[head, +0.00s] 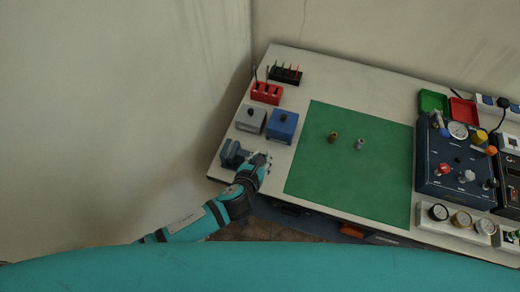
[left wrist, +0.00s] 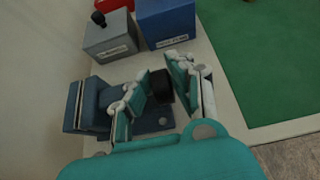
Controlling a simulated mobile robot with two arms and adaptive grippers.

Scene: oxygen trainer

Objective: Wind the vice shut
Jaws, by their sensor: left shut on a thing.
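The blue vice (head: 231,153) stands at the left front corner of the table in the head view. In the left wrist view its blue body (left wrist: 84,104) lies left of my fingers. My left gripper (head: 262,160) is at the vice's right side. In the left wrist view the left gripper (left wrist: 157,84) has a finger on each side of a black round knob (left wrist: 160,90) at the vice's end and is shut on it. The fingers hide part of the knob and of the vice. Whether the vice's jaws touch is too small to tell. My right gripper is out of view.
A grey box (head: 251,119) and a blue box (head: 282,125) stand just behind the vice. Red and black holders with tools are farther back. A green mat (head: 310,190) lies to the right with two small fittings. A gauge panel (head: 430,170) stands at the far right.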

